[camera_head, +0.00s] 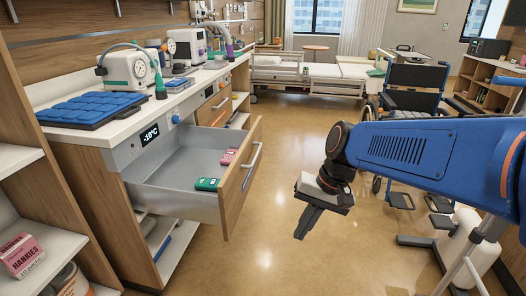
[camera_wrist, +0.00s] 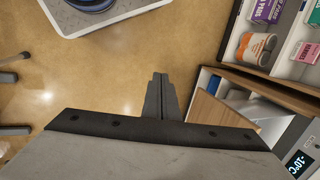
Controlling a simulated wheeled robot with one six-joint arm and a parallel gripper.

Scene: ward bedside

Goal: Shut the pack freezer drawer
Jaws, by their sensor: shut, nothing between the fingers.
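The pack freezer drawer (camera_head: 172,205) stands pulled out below the counter, beside a display reading -10°C. Its wooden front (camera_head: 238,178) carries a metal bar handle (camera_head: 252,168). A green pack (camera_head: 206,184) and a pink pack (camera_head: 228,157) lie inside. My gripper (camera_head: 302,233) is shut and empty, over open floor to the right of the drawer front and apart from it. In the wrist view my gripper's fingers (camera_wrist: 160,82) are together, and the drawer's wooden front (camera_wrist: 212,112) shows to their right.
A blue pad (camera_head: 92,109) and several devices stand on the counter (camera_head: 108,138). Open shelves (camera_head: 40,240) with a pink hankies box (camera_head: 22,256) are at the left. A wheelchair (camera_head: 405,95) stands at the right, a bed (camera_head: 310,75) behind. The floor (camera_head: 285,150) between is clear.

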